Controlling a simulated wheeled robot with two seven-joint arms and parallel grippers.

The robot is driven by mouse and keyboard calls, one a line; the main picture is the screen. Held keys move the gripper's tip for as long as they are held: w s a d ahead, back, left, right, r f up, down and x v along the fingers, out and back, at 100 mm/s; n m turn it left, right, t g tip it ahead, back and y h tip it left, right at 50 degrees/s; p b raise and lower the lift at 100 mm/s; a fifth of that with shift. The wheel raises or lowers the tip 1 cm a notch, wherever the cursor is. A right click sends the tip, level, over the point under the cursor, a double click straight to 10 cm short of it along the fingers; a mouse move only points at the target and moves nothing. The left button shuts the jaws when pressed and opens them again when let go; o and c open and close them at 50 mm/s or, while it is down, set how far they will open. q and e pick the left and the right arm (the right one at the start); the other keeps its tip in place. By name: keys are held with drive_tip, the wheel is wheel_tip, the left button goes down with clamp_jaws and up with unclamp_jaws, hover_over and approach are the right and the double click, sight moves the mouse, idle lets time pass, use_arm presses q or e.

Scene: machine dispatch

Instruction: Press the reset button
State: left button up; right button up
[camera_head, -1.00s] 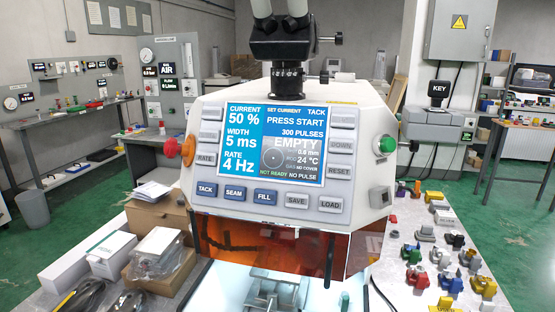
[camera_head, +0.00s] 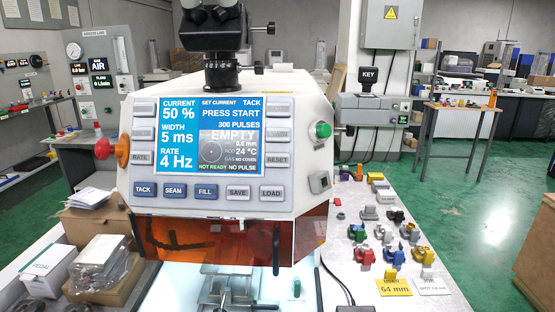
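The reset button (camera_head: 277,160) is a grey key labelled RESET at the right of the screen (camera_head: 210,137) on the white machine's front panel. It sits below a grey key whose label is hard to read and above the LOAD key (camera_head: 271,192). The screen reads PRESS START, EMPTY and NOT READY. Neither of my grippers shows in the head view.
An orange see-through shield (camera_head: 205,240) hangs under the panel. Boxes and a bagged item (camera_head: 103,263) stand at the left of the bench. Several small coloured fittings (camera_head: 388,235) and a yellow 64 mm card (camera_head: 394,288) lie at the right. Green floor is open at the far right.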

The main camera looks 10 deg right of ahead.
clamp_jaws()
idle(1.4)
